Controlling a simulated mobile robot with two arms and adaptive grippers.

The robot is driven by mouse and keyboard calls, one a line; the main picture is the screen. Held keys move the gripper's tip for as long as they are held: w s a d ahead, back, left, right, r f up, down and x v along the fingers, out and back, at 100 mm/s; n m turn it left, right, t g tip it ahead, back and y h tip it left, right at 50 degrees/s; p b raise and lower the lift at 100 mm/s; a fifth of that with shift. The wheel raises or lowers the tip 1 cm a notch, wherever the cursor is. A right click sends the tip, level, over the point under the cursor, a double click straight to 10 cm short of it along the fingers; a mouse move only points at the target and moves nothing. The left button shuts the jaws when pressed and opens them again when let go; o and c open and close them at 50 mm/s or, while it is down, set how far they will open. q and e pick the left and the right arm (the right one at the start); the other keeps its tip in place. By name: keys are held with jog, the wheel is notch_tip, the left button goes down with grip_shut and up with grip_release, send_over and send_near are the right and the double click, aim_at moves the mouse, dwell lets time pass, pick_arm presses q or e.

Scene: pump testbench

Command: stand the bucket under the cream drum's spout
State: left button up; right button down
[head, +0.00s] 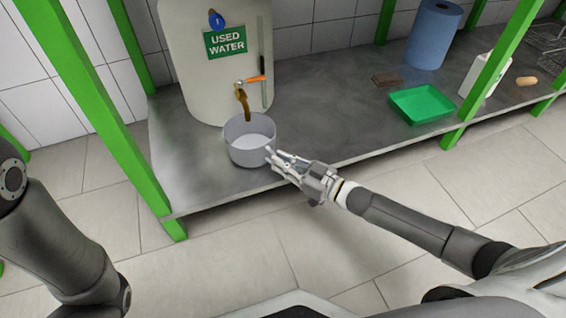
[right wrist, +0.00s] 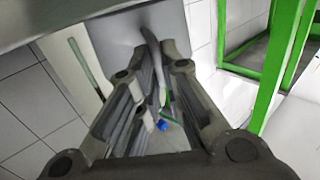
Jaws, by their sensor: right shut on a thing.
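The cream drum (head: 205,85) labelled USED WATER stands on the grey shelf. Its brown spout (head: 243,104), with an orange-handled tap (head: 250,81), points down over the bucket. The grey bucket (head: 251,150) is upright at the drum's front, with the spout's end above its back rim. My right gripper (head: 273,160) is at the bucket's right front side, shut on its rim or wall. In the right wrist view the fingers (right wrist: 155,85) close on a grey surface; the exact contact is hard to make out. My left arm shows at the left edge of the head view; its gripper is out of frame.
The grey shelf (head: 320,130) has free room right of the bucket. Further right are a green tray (head: 421,104), a brown block (head: 387,80), a blue roll (head: 433,35) and a white bottle (head: 480,76). Green posts (head: 112,125) frame the shelf's front.

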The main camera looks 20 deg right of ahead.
jog(key=shift+f, duration=0.2)
jog(key=c, duration=1.5)
grip_release()
jog(key=shift+f, duration=0.1)
jog(key=v, duration=1.2)
